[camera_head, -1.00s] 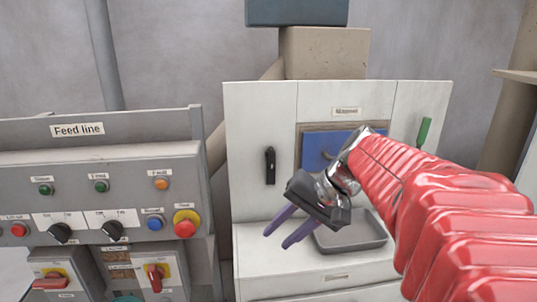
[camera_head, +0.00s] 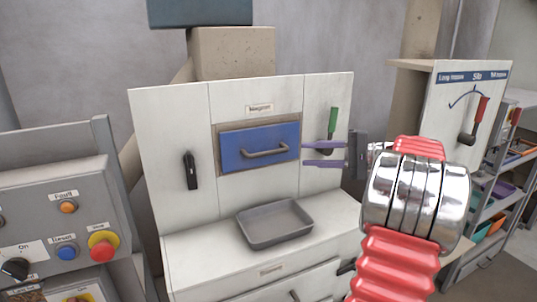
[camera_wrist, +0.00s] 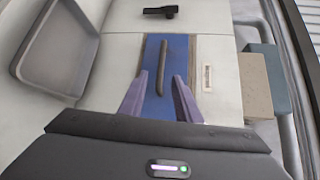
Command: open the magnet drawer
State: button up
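The magnet drawer (camera_head: 240,146) has a blue front with a grey bar handle (camera_head: 265,151), set in the white cabinet under a "Magnet" label. It looks shut, its front lying within its frame. My gripper (camera_head: 305,154) is to the right of the drawer in the head view, its two purple fingers pointing left. In the wrist view, the open fingers (camera_wrist: 159,100) point at the blue drawer (camera_wrist: 152,98), with the bar handle (camera_wrist: 163,66) between their lines and ahead of the tips. The gripper is empty and appears apart from the handle.
A grey tray (camera_head: 243,226) stands on the ledge below the drawer. A black handle (camera_head: 190,170) is on the left panel and a green-gripped lever (camera_head: 332,127) on the right, near my fingers. The control panel (camera_head: 60,190) is at the left.

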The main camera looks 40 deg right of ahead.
aim_at(275, 153)
jog(key=shift+s+d, duration=0.15)
jog(key=shift+d, duration=0.15)
jog(key=x, duration=1.4)
jog(key=shift+d+r, duration=0.1)
jog(key=shift+r, duration=0.15)
jog(key=shift+c, duration=0.3)
grip_shut()
